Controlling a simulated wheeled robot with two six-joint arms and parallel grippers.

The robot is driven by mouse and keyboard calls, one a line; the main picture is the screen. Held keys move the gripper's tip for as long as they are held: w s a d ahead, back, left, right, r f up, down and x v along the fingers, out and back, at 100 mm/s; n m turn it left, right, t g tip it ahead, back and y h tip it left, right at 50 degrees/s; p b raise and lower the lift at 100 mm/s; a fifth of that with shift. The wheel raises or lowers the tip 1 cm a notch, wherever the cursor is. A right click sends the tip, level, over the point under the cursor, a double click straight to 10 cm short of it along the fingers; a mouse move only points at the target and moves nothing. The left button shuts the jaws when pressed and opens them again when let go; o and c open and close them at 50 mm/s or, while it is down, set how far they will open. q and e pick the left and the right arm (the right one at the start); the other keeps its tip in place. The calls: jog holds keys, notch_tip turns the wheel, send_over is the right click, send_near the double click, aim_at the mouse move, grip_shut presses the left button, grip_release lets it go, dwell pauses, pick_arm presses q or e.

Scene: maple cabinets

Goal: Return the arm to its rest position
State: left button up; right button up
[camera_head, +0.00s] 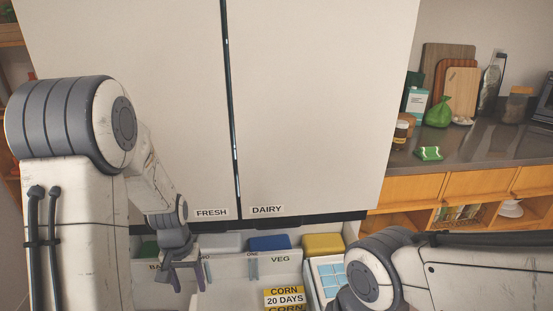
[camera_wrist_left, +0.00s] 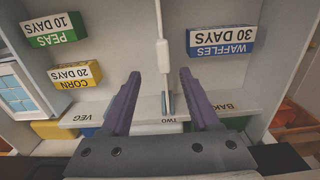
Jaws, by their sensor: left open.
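My left arm comes in from the left in the head view and bends down to my left gripper (camera_head: 183,277), which is over the open drawer's left part. In the left wrist view the two purple fingers of my left gripper (camera_wrist_left: 160,78) are spread apart with nothing held. A pale divider (camera_wrist_left: 163,55) inside the drawer shows between and beyond them; I cannot tell the distance to it. My right arm (camera_head: 450,270) reaches in from the right at the lower edge; its gripper is out of view.
The open drawer (camera_head: 220,298) lies below closed fridge doors (camera_head: 320,100). It holds a yellow CORN box (camera_head: 285,297); the wrist view shows a PEAS box (camera_wrist_left: 53,30) and a blue WAFFLES box (camera_wrist_left: 222,41). A counter (camera_head: 480,150) with boards and jars stands right.

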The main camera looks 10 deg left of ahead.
pick_arm(q)
jog(key=s+d+r+m+p, duration=0.2)
jog(key=d+r+m, duration=0.1)
jog(key=d+r, duration=0.4)
jog(key=s+d+r+m+p, duration=0.25)
jog(key=d+r, duration=0.35)
jog(key=d, duration=0.3)
jog(key=s+d+r+m+h+p, duration=0.1)
jog(key=s+d+r+m+p, duration=0.2)
jog(key=s+d+r, duration=0.4)
jog(key=s+m, duration=0.1)
jog(key=s, duration=0.5)
jog(key=shift+d+r+m, duration=0.15)
jog(key=shift+r+m, duration=0.1)
jog(key=shift+m, duration=0.1)
jog(key=shift+w, duration=0.1)
